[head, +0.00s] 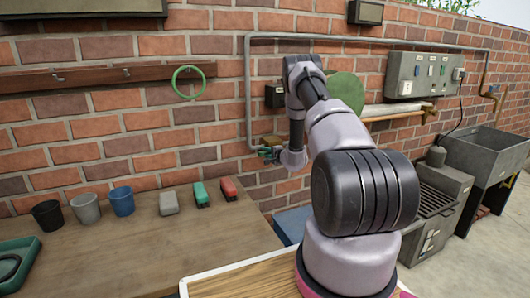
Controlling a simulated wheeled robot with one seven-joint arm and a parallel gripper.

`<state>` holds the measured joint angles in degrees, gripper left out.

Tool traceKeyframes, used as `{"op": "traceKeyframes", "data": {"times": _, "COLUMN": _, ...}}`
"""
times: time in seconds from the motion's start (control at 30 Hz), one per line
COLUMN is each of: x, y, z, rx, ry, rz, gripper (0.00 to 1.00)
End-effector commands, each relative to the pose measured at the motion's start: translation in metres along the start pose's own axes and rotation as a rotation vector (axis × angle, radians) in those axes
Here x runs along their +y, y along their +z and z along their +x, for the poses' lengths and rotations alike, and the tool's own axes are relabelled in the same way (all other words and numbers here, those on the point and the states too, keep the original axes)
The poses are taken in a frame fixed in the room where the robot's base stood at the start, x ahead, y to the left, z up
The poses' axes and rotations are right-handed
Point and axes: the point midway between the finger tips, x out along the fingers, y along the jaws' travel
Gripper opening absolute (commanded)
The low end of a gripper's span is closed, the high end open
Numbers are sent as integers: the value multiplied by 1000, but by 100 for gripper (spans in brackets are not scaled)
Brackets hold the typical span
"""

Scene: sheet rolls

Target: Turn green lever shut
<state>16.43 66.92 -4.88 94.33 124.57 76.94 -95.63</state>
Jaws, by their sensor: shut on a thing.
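My gripper (267,155) is at the wall, small in the head view, at the end of my arm, which reaches away from me. It is shut on the green lever (264,151), of which only a small green bit shows among the fingers. The lever is beside a brass-coloured fitting (270,140) at the lower end of the grey pipe (248,95). The fingers and wrist hide most of the lever, so I cannot tell its angle.
A wooden table (235,240) at the left bears several cups, a grey block (169,203), a green one (201,194) and a red one (228,188). A green ring (188,82) hangs above. A green disc (347,92) is behind my arm. A sink (490,150) stands right.

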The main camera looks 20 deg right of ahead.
Motion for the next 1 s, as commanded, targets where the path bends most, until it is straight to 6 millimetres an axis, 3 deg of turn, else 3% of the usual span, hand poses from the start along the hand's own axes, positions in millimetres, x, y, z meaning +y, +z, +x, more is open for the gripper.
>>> {"op": "traceKeyframes", "data": {"times": 0.43, "x": 3, "y": -1, "z": -1, "rx": 5, "ry": 7, "rz": -12, "gripper": 0}}
{"op": "traceKeyframes", "data": {"times": 0.47, "x": 3, "y": -1, "z": -1, "rx": 5, "ry": 7, "rz": -12, "gripper": 26}}
{"op": "traceKeyframes", "data": {"times": 0.53, "x": 3, "y": -1, "z": -1, "rx": 5, "ry": 6, "rz": -11, "gripper": 52}}
{"op": "traceKeyframes", "data": {"times": 0.87, "x": 2, "y": 0, "z": -1, "rx": 3, "ry": 4, "rz": -11, "gripper": 52}}
{"op": "traceKeyframes", "data": {"times": 1.0, "x": 2, "y": -1, "z": -14, "rx": 3, "ry": 4, "rz": -10, "gripper": 52}}
